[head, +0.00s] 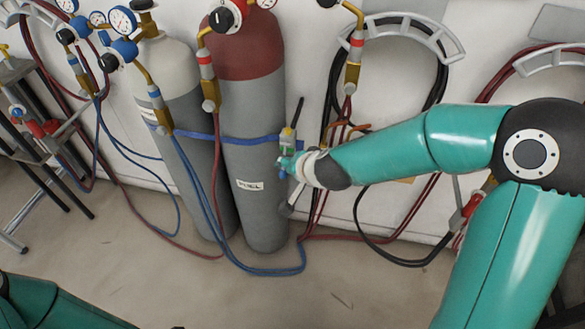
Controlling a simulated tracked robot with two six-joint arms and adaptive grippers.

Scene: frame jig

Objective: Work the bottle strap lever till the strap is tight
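Two gas bottles stand upright against the wall: one grey with a white top (169,72), and one grey with a dark red top (254,105) and a label reading FUEL. A blue strap (238,140) runs across the front of both. At its right end, beside the red-topped bottle, is a small buckle with a yellow part (287,133). A dark lever (298,112) appears to stick up from it. My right gripper (290,166) is at or just below the buckle. Its fingers are small and partly hidden, so grip and contact are unclear. My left gripper is out of view.
Gauges (123,22) and brass torches (353,62) hang around the bottles. Blue hoses (192,185) and red hoses loop down to the floor. Hose hangers (408,28) are on the wall. A dark metal stand (22,150) is at left. The front floor (240,295) is mostly clear.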

